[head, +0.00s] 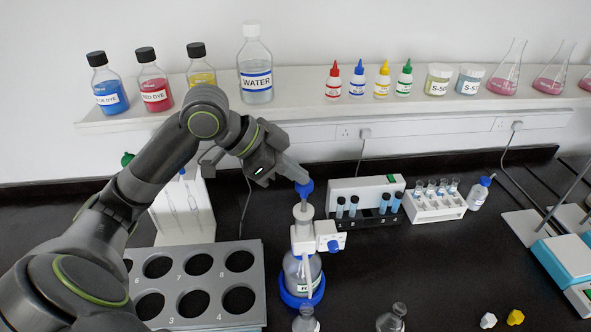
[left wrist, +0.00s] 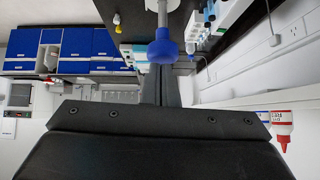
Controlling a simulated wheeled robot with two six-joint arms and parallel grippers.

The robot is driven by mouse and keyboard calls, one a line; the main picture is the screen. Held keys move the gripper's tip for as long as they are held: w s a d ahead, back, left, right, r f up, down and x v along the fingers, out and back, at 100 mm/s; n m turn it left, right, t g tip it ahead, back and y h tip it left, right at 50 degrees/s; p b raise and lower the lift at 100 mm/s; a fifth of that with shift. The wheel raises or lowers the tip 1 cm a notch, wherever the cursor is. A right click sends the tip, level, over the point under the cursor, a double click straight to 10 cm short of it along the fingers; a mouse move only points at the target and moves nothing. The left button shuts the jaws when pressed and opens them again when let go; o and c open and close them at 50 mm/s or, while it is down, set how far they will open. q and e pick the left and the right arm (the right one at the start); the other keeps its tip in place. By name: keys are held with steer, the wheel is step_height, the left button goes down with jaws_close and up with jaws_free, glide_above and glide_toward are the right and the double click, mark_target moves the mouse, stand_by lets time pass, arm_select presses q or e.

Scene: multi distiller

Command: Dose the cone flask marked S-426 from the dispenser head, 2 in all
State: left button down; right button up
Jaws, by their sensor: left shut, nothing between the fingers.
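The dispenser head (head: 305,238) is white and sits on a clear bottle (head: 292,268) in a blue ring. A blue knob (head: 304,187) tops its raised plunger; the knob also shows in the left wrist view (left wrist: 162,48). My left gripper (head: 296,177) is shut and empty, with its fingertips at the knob; I cannot tell whether they touch. One cone flask (head: 306,322) stands in front of the bottle, cut off by the lower edge. Another cone flask (head: 391,319) stands to its right. I cannot read S-426 on either. My right gripper is out of view.
A grey rack with numbered holes (head: 215,262) lies left of the dispenser. Behind right are a vial holder (head: 367,190) and a white tube rack (head: 436,206). A shelf (head: 310,108) with bottles runs along the wall. The bench right of the dispenser is mostly clear.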

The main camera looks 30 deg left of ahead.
mark_target(301, 196)
arm_select(q)
step_height(301, 196, down, 5)
steer(key=b, duration=0.3)
steer(key=shift+s, duration=0.2)
